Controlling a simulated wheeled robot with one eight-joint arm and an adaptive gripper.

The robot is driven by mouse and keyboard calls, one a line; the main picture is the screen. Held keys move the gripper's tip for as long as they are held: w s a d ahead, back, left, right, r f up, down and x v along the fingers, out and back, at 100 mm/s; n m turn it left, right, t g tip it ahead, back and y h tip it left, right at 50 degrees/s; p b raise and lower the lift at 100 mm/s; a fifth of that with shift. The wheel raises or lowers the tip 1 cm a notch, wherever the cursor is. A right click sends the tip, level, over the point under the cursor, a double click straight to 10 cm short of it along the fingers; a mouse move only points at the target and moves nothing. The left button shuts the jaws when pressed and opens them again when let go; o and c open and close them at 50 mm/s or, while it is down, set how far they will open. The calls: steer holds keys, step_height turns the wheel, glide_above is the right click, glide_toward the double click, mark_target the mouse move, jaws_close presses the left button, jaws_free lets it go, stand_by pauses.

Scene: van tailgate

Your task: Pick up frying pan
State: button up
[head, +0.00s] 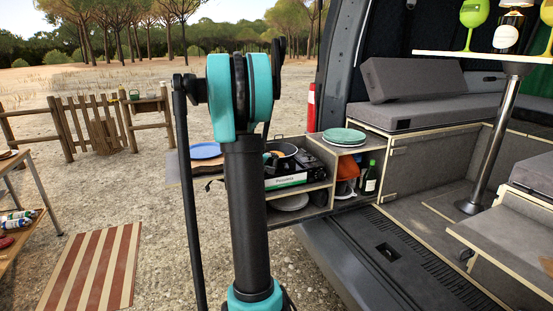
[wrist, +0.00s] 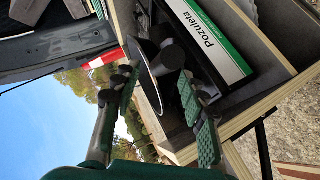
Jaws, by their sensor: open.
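The frying pan (wrist: 149,88) shows in the wrist view as a dark round pan with a pale rim, seen at a steep angle. A thick black handle-like part (wrist: 172,57) projects from it toward the camera. In the head view the pan (head: 284,148) sits on top of the shelf unit, partly hidden by my arm. My gripper (wrist: 160,86) is open, its two green-padded fingers spread in front of the pan. The handle-like part lies in the gap between them, closer to the right finger. I cannot tell whether either finger touches it. My arm hides most of the gripper in the head view.
A blue plate (head: 205,151) is left of my arm; green plates (head: 344,136) are stacked at right. The van bumper (head: 345,262) juts out at right.

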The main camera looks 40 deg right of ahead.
steer(key=x, duration=0.4)
steer(key=shift+d, duration=0.25)
steer(key=shift+r, duration=0.1)
steer(key=shift+c, duration=0.5)
jaws_close()
